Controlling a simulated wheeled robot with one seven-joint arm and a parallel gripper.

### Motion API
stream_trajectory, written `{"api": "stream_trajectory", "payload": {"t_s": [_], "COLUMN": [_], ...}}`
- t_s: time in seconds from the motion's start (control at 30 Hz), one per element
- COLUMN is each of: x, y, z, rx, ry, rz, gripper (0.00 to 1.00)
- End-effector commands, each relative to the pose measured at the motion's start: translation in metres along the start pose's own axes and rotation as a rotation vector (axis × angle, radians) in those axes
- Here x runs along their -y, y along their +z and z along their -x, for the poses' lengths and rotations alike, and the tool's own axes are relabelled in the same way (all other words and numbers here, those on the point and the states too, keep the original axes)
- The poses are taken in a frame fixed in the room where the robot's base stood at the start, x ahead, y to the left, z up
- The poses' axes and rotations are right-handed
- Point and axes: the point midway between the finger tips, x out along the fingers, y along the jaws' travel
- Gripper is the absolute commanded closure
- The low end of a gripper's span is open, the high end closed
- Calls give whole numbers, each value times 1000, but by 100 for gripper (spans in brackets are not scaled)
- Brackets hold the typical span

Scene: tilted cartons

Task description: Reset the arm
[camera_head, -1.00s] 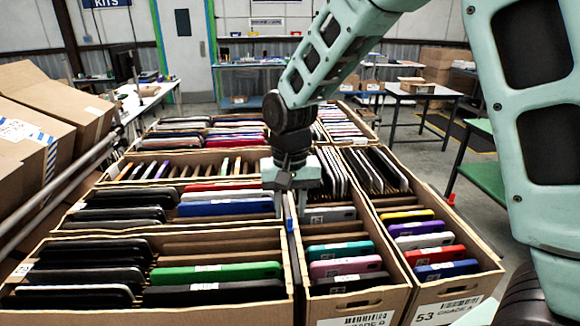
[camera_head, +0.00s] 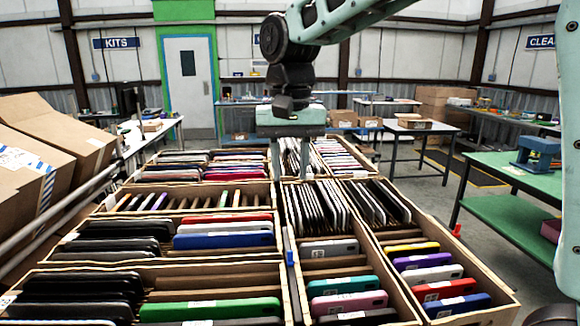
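My arm is bent at the top middle of the head view, a pale green link leading to dark joints and a pale green gripper body. My gripper (camera_head: 290,172) hangs pointing down above the far middle of the cartons. Its two fingers stand apart with nothing visible between them. Below it are tilted open cartons (camera_head: 282,262) filled with upright phone-like items in slots, among them a blue one (camera_head: 224,240) and a green one (camera_head: 212,309). The fingertips overlap the far cartons in the picture; I cannot tell the exact height.
Large brown boxes (camera_head: 35,140) stand at the left behind a grey rail (camera_head: 60,220). A green table (camera_head: 520,180) is at the right, with a blue device (camera_head: 536,152) on it. A grey-topped table (camera_head: 420,128) stands farther back. Open floor lies between the cartons and these tables.

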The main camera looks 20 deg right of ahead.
Motion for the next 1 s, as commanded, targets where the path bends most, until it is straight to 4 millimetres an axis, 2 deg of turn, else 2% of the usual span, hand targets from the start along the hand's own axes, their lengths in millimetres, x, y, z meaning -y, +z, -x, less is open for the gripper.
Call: {"api": "stream_trajectory", "payload": {"t_s": [0.37,0.47,0.57,0.7,0.8,0.9,1.0], "x": [1,8,21,34,31,20,8], "y": [1,15,50,124,174,213,238], "z": [-1,-15,-45,-102,-140,-171,-191], "rx": [1,7,15,20,14,5,-2], "ry": [-1,-9,-27,-54,-64,-64,-59], "rz": [4,61,200,475,665,819,925], "gripper": [67,67,67,67,67,67,67]}}
